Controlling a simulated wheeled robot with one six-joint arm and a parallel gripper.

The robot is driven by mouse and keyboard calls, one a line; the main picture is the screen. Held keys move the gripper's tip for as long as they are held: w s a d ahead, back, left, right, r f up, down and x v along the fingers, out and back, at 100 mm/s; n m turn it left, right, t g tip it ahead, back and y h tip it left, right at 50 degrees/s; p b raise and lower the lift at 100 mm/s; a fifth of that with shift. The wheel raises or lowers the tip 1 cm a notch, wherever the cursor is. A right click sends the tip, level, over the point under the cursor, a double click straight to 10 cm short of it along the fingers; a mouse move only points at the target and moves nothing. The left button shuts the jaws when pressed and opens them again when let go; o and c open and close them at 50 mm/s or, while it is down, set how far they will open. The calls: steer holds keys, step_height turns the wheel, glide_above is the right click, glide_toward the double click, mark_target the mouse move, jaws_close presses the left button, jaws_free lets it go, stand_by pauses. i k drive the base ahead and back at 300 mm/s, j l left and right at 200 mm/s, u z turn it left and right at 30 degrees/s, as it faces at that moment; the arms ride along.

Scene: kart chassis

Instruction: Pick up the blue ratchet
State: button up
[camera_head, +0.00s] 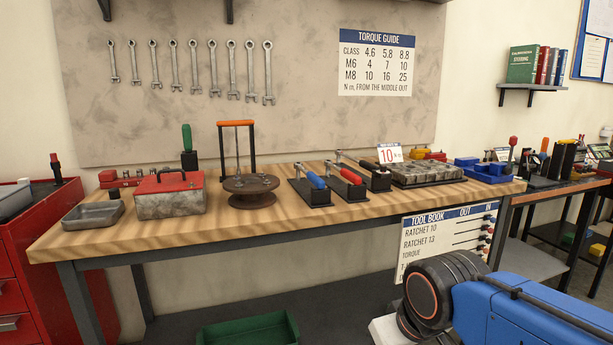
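The blue ratchet (315,181) lies in a black holder (317,198) near the middle of the wooden workbench. Its blue handle slopes down toward the front, and its metal head is at the back. A red-handled ratchet (351,177) lies in a similar black holder just to its right, with a small gap between the holders. My gripper is not in view, so its state and its distance from the ratchet do not show.
A brown round stand (252,190) is left of the ratchet, with an orange-topped black frame (237,124) behind. A red-lidded box (170,198) and metal tray (93,214) are farther left. A grey block (427,173) is right. The bench front edge (300,222) is clear.

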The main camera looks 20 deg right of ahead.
mark_target(317, 181)
steer(key=i+j, duration=0.15)
steer(key=i, duration=0.4)
steer(key=i+j, duration=0.15)
steer(key=i, duration=0.45)
